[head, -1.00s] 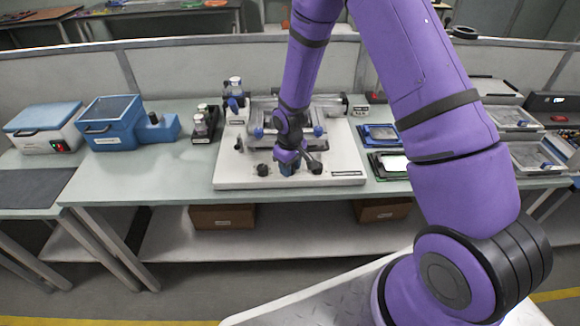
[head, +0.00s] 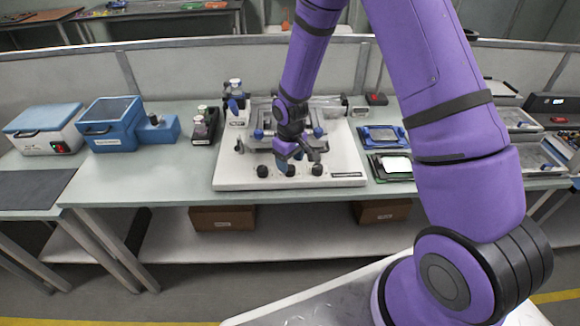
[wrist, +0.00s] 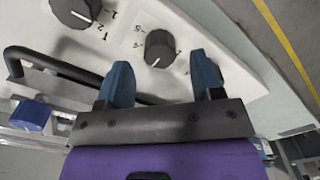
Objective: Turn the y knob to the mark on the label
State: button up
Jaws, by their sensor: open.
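A white instrument base (head: 232,182) on the bench carries a row of black knobs along its front edge, a left knob (head: 262,171) and a right knob (head: 317,170) among them. My gripper (head: 284,164) is above the middle of this row, and its blue fingers partly hide what lies there. In the wrist view, one black knob (wrist: 159,48) with a white pointer line sits just beyond the gap between my open, empty fingers (wrist: 163,80). A second knob (wrist: 75,12) lies at the upper left. Printed numbers surround both; I cannot tell which is the y knob.
A black bar handle (wrist: 60,65) runs close beside my left finger in the wrist view. Blue-framed trays (head: 383,135) lie right of the base. A small dark rack with vials (head: 203,128) and a blue box (head: 110,125) stand left.

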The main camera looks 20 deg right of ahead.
notch_tip(320, 180, up, 8)
jog(key=shift+f, duration=0.25)
dwell(0.4)
notch_tip(320, 180, up, 12)
jog(key=m+t, duration=0.1)
send_over(290, 167)
jog(key=s+d, duration=0.2)
jog(key=s, duration=0.1)
jog(key=s+d+r+m+t, duration=0.2)
jog(key=s+d+r, duration=0.1)
jog(key=s+r, duration=0.65)
jog(key=s+d+r+m+t, duration=0.1)
jog(key=s+r, duration=0.4)
jog(key=s, duration=0.3)
jog(key=s+r+m+t, duration=0.1)
jog(key=s+r, duration=0.4)
jog(key=s, duration=0.4)
jog(key=shift+d+r, duration=0.25)
jog(key=shift+d, duration=0.15)
